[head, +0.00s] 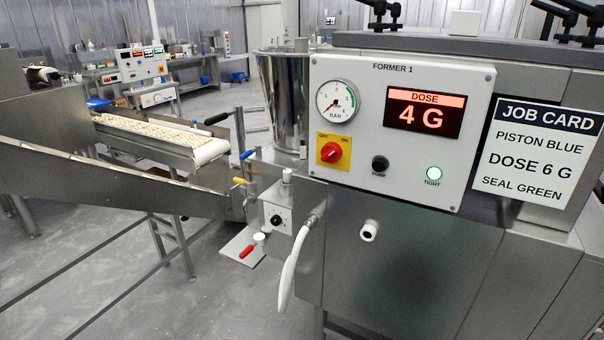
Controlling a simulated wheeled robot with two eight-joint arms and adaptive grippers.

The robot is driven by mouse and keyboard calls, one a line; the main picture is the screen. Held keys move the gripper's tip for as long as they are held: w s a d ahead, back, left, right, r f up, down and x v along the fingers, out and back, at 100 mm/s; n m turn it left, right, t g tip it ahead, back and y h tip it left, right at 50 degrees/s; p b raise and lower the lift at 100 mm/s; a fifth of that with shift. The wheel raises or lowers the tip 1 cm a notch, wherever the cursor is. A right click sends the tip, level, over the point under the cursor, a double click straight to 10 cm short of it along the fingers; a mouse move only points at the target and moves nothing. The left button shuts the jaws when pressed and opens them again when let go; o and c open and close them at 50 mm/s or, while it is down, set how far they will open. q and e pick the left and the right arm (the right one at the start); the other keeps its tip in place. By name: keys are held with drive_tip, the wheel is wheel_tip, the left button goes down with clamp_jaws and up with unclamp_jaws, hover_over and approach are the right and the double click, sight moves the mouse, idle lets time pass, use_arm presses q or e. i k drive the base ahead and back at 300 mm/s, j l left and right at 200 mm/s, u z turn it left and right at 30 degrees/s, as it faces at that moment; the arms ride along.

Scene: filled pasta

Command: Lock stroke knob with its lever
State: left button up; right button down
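A small grey box (284,211) sits below the left end of the Former 1 panel and carries a small dark round knob (276,220). A white-topped post (287,176) stands on the box. Close by are a blue-handled lever (247,154), a yellow-handled lever (239,181) and a red-handled lever (246,251) lower down. No label shows which is the stroke knob or its lock lever, and I cannot tell whether anything is locked. Neither of my grippers is in view.
The Former 1 panel (460,90) shows DOSE 4 G, a gauge, a red switch and a lit green TIGHT lamp. The job card (540,150) reads piston blue, dose 6 G, seal green. A white hose (288,272) hangs in front. A conveyor (205,152) lies left.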

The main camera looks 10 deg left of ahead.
sight(259, 240)
drive_tip(key=i+j+u, duration=0.35)
drive_tip(key=i+j, duration=0.5)
